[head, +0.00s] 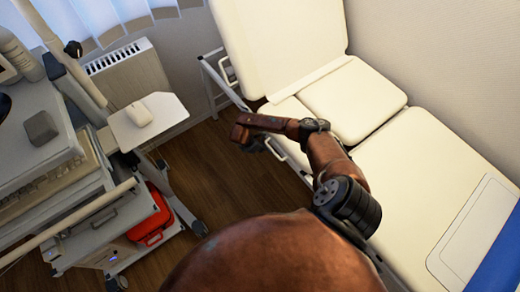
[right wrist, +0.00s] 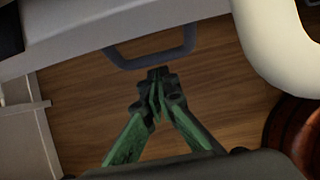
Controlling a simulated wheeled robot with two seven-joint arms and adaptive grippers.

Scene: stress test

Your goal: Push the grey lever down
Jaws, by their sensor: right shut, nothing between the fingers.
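The grey lever (right wrist: 152,62) is a U-shaped bar that hangs from the pale edge at the top of the right wrist view, above the wooden floor. My right gripper (right wrist: 158,78) has green fingers closed together and empty. Its tips appear right at the lever's lower bar; I cannot tell whether they touch it. In the head view my right gripper (head: 256,145) is small and partly hidden under my brown arm, beside the cream treatment couch (head: 360,100). The lever is hard to make out there. My left gripper is not in view.
A medical cart (head: 40,130) with a side tray (head: 165,122) stands at the left, with a red case (head: 152,218) low on it. A radiator (head: 130,75) is on the back wall. Open wooden floor (head: 225,180) lies between cart and couch.

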